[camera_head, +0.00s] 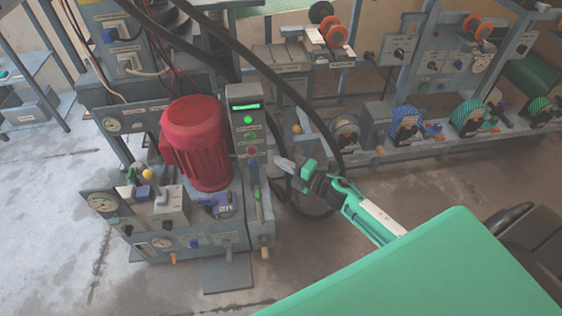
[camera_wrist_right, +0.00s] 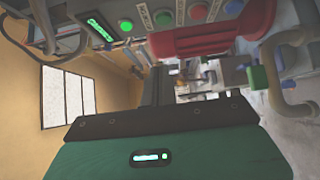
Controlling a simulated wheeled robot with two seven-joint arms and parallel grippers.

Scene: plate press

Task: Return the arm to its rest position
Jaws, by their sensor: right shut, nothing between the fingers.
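My right gripper (camera_head: 284,164) reaches in from the lower right, with its green and white arm behind it. It is shut and empty, just right of the press's control box (camera_head: 246,130). I cannot tell whether a gap separates them. In the right wrist view the dark shut fingers (camera_wrist_right: 157,88) point towards the machine, and the control box (camera_wrist_right: 172,17) spans the top. The box has a lit green display and several coloured buttons. The press machine carries a big red motor (camera_head: 196,142). My left gripper is out of view.
A thick black hose (camera_head: 290,92) loops down behind the gripper. A bench with several cable spools (camera_head: 407,122) runs along the back right. Concrete floor (camera_head: 375,175) is clear between.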

